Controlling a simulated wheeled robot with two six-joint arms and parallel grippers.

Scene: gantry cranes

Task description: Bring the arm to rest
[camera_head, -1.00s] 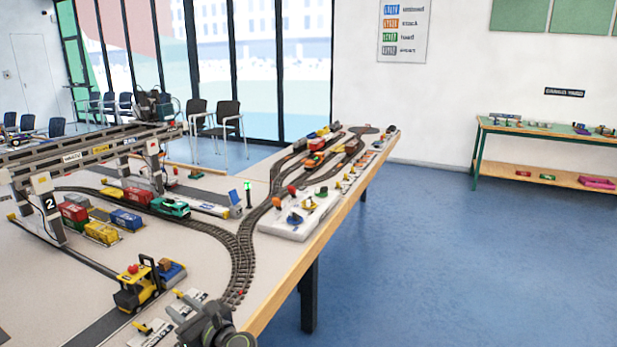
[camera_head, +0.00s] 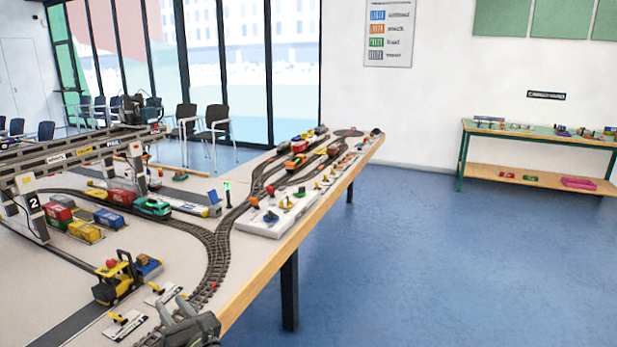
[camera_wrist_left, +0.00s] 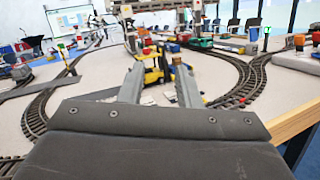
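My left gripper (camera_head: 172,308) shows low in the head view, over the near edge of the layout table (camera_head: 258,290). In the left wrist view the two grey fingers of my left gripper (camera_wrist_left: 160,78) stand apart with nothing held between them. A yellow toy forklift (camera_head: 117,280) stands on the table beyond the gripper. It also shows between the fingers in the left wrist view (camera_wrist_left: 152,74), farther off. My right arm and right gripper are in neither view.
A model gantry crane (camera_head: 70,155) spans containers and a green locomotive (camera_head: 152,207) at the left. Curved track (camera_head: 215,250) runs near the table's right edge, beside a white tray (camera_head: 262,228). Blue floor (camera_head: 430,270) is clear to a green side table (camera_head: 540,135).

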